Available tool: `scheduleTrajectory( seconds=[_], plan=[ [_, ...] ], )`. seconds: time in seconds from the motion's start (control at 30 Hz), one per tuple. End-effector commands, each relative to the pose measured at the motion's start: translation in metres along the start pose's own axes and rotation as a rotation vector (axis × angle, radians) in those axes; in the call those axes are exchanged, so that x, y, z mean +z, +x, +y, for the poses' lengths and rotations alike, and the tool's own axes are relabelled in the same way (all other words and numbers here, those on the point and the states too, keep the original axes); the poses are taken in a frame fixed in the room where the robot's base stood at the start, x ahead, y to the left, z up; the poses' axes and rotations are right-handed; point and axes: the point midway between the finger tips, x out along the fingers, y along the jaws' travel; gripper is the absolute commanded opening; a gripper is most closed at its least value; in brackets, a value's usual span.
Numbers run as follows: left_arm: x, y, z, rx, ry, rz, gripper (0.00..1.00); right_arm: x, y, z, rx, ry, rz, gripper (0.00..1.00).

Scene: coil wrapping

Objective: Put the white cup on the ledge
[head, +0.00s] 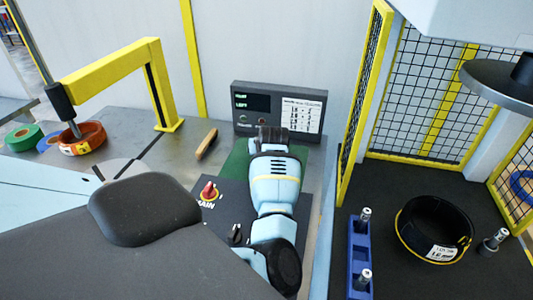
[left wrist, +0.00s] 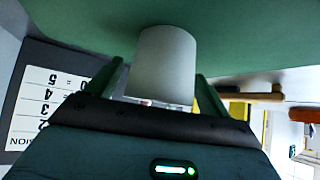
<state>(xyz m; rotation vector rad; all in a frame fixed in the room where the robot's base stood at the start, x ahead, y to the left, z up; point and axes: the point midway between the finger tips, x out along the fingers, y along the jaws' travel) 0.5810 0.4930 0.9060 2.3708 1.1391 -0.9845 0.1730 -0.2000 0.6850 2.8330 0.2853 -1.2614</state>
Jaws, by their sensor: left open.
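The white cup (left wrist: 165,62) shows in the left wrist view against a green mat, which is also in the head view (head: 235,165). My left gripper (left wrist: 158,72) is open, with one finger on each side of the cup. Gaps show between the cup and the fingers. In the head view my left gripper (head: 272,138) is over the mat in front of the display box, and my wrist hides the cup. I cannot pick out which surface is the ledge. My right gripper is not in view.
A display box (head: 278,112) with a white number chart stands behind the mat. A red knob (head: 209,191) and a wooden-handled tool (head: 206,143) are left of my arm. A yellow-framed mesh fence (head: 362,105) stands right, beside a black coil (head: 434,228) and a blue peg rack (head: 360,255).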

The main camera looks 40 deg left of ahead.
Motion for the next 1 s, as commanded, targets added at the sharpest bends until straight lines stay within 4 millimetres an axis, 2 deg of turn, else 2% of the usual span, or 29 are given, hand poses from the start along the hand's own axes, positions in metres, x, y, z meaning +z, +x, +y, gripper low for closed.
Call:
scheduleTrajectory(
  seconds=[0.3,0.7,1.0],
  plan=[
    [0.0008,0.0006,0.0012,0.001,-0.002,0.001,0.81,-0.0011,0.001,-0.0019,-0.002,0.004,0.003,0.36],
    [0.001,0.0008,0.001,0.001,-0.001,0.001,0.29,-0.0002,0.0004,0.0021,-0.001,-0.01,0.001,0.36],
    [-0.0016,-0.0011,0.0003,0.001,-0.001,0.001,0.29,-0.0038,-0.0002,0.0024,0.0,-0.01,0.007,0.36]
  ],
)
